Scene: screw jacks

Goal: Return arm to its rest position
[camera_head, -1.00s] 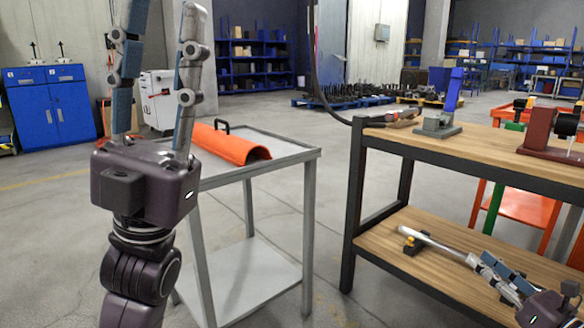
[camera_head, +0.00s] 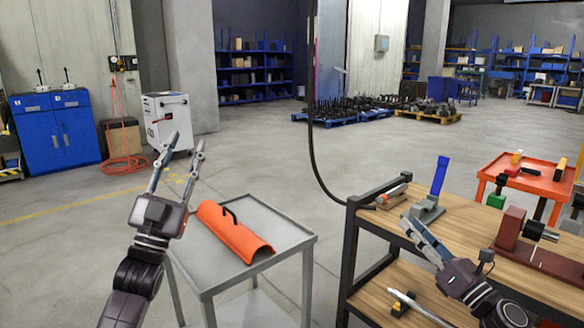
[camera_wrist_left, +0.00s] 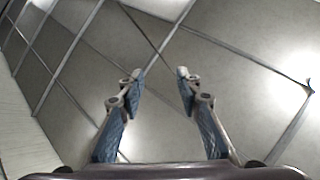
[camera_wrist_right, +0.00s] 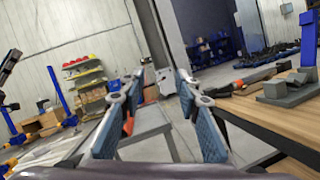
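My left gripper (camera_head: 178,150) points up in the head view, left of the grey cart. Its fingers are apart with nothing between them. The left wrist view shows the same open fingers (camera_wrist_left: 158,80) against the ceiling. My right gripper (camera_head: 416,228) is at the right in the head view, above the wooden top of the workbench. In the right wrist view its two fingers (camera_wrist_right: 152,85) stand apart and hold nothing.
The workbench (camera_head: 465,222) carries a grey vise with a blue part (camera_head: 428,210) and a dark red device (camera_head: 510,230). A grey cart (camera_head: 285,228) holds an orange curved cover (camera_head: 235,235). An orange cart (camera_head: 540,182) stands behind. Open floor lies beyond.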

